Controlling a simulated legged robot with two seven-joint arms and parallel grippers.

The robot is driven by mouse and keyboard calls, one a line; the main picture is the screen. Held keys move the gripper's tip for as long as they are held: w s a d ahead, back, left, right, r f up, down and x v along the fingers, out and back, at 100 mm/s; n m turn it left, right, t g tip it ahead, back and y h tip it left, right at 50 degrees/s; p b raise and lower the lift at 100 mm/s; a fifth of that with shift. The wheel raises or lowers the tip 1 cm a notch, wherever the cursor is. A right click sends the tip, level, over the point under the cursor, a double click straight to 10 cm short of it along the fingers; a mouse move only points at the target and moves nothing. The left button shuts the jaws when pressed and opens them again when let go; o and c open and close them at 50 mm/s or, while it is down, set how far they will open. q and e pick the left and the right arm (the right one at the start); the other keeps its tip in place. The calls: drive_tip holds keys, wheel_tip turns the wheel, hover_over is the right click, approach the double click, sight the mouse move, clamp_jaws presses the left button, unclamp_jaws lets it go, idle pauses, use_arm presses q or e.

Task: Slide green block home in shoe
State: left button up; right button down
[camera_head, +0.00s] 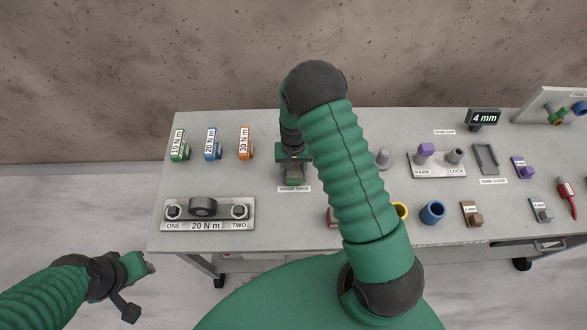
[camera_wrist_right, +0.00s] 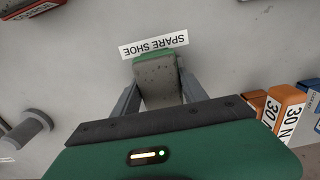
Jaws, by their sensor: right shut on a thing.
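A grey-faced block with green edges (camera_wrist_right: 157,82) is between my right gripper's two fingers (camera_wrist_right: 158,90) in the right wrist view, beside the SPARE SHOE label. In the head view its green part (camera_head: 294,181) shows just above that label. My right gripper (camera_head: 293,160) is shut on it, low at the slab. The shoe cannot be told apart from the block here, and the block's underside is hidden. My left gripper (camera_head: 138,266) hangs off the slab's front left, away from the objects; its jaw opening is unclear.
Torque blocks, including the orange 30 N m one (camera_head: 245,143), stand left of my right gripper. A plate with two bolts (camera_head: 208,226) lies front left. The PARK/LOCK plate (camera_head: 437,170), blue ring (camera_head: 432,212) and brown block (camera_head: 471,213) are right. My right arm hides the middle.

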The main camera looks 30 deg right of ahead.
drive_tip(key=shift+w+d+r, duration=0.1)
drive_tip(key=shift+w+d, duration=0.1)
drive_tip(key=shift+w, duration=0.1)
drive_tip(key=shift+r, duration=0.1)
